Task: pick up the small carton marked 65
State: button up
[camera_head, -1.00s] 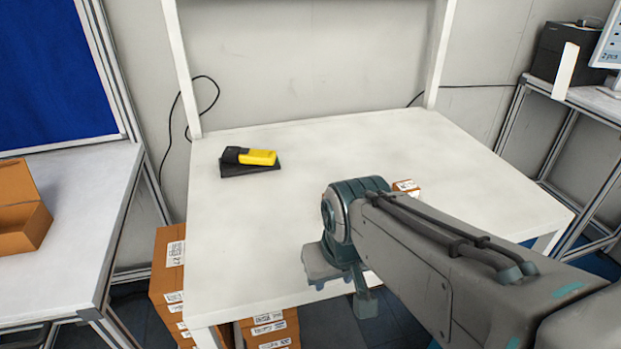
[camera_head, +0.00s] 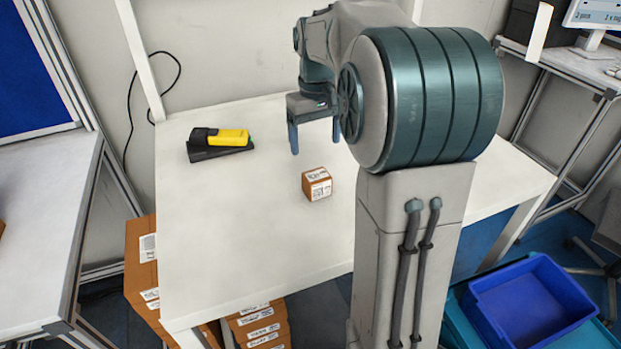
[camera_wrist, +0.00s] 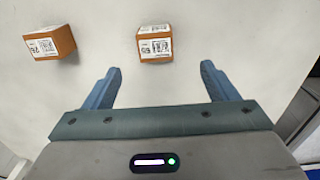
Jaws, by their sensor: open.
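A small orange-brown carton (camera_head: 317,184) with white labels stands on the white table in the head view. It appears to be the carton (camera_wrist: 155,44) at top middle in the wrist view, whose number looks like 65, though the print is small. A second small carton (camera_wrist: 50,43) is at upper left in the wrist view; its label seems to read 26. My arm probably hides it in the head view. My gripper (camera_head: 316,146) is open and empty above the table, beyond the first carton. In the wrist view the fingers (camera_wrist: 162,80) point toward that carton, apart from it.
A yellow and black scanner (camera_head: 225,138) lies on a dark stand at the table's left. Larger boxes (camera_head: 262,325) are stacked below the front edge. A blue bin (camera_head: 530,305) is at lower right.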

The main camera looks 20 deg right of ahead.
aim_at(317, 175)
jog(key=f, duration=0.8)
jog(key=shift+w+d+f, duration=0.25)
jog(key=shift+f, duration=0.1)
jog(key=shift+w+d+f+p, duration=0.1)
jog(key=shift+f+p, duration=0.05)
jog(key=shift+f, duration=1.15)
jog(key=shift+w+d+f+p, duration=0.1)
jog(key=shift+f+p, duration=0.05)
jog(key=shift+f, duration=1.15)
jog(key=c, duration=1.2)
